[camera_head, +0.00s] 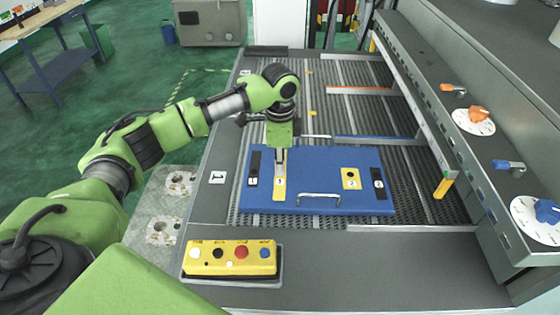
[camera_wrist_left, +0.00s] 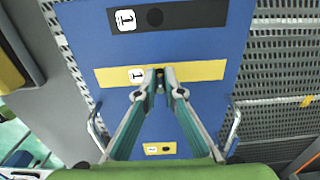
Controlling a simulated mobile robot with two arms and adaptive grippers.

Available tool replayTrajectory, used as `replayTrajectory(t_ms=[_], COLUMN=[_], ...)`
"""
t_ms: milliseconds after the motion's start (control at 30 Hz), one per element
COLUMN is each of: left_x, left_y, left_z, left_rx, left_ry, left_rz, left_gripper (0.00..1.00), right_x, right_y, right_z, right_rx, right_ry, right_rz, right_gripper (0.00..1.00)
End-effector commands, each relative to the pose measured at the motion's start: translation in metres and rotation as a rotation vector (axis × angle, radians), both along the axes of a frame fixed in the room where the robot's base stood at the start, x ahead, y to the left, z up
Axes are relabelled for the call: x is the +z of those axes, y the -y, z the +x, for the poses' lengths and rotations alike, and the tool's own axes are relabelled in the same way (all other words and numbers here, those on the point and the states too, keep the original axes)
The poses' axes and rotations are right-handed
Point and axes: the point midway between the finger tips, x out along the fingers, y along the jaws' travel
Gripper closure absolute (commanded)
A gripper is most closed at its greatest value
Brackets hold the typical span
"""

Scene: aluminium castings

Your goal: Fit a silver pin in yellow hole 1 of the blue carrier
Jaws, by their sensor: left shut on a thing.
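The blue carrier (camera_head: 318,165) lies flat on the slatted bed, with a black and a yellow strip near each end. My left gripper (camera_head: 280,161) points down over the yellow strip marked 1 (camera_head: 279,186). In the left wrist view, the left gripper's fingertips (camera_wrist_left: 160,78) are close together, right beside the 1 label on that yellow strip (camera_wrist_left: 205,71). A small thing, likely the silver pin (camera_wrist_left: 160,74), shows between them. Yellow hole 1 is hidden by the fingertips, so I cannot tell whether the pin is in it. My right gripper is not in view.
A metal handle (camera_head: 319,197) rises from the carrier's near edge. The yellow button box (camera_head: 231,259) stands in front. The grey panel with dials (camera_head: 474,121) borders the bed at right, and rails (camera_head: 372,139) cross the slats behind the carrier.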

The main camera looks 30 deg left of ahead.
Motion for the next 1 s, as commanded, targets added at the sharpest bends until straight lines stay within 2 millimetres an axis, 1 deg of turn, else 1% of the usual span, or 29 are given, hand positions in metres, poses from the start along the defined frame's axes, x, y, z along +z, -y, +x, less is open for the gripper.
replayTrajectory(t_ms=[200, 233, 300, 600, 733, 867, 1000], left_x=[-0.003, -0.003, -0.003, -0.002, 0.003, 0.021, 0.052], left_y=[0.001, 0.001, 0.0, 0.0, 0.0, 0.001, 0.001], left_z=[0.0, 0.0, 0.0, 0.0, 0.001, 0.001, 0.001], left_rx=[0.0, 0.0, 0.0, 0.0, 0.0, -0.001, 0.0], left_ry=[-0.001, -0.001, 0.0, 0.0, 0.003, 0.006, 0.007], left_rz=[0.0, 0.0, 0.0, 0.0, -0.001, -0.001, -0.001], left_gripper=[1.0, 0.89, 0.75, 0.75, 0.75, 0.75, 0.75], right_x=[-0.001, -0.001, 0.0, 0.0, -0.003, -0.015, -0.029], right_y=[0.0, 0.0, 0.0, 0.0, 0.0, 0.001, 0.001], right_z=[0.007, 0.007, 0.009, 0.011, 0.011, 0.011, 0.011], right_rx=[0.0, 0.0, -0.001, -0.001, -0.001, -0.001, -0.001], right_ry=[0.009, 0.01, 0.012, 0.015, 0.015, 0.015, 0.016], right_rz=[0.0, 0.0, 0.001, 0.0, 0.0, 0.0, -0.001], right_gripper=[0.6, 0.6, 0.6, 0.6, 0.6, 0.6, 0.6])
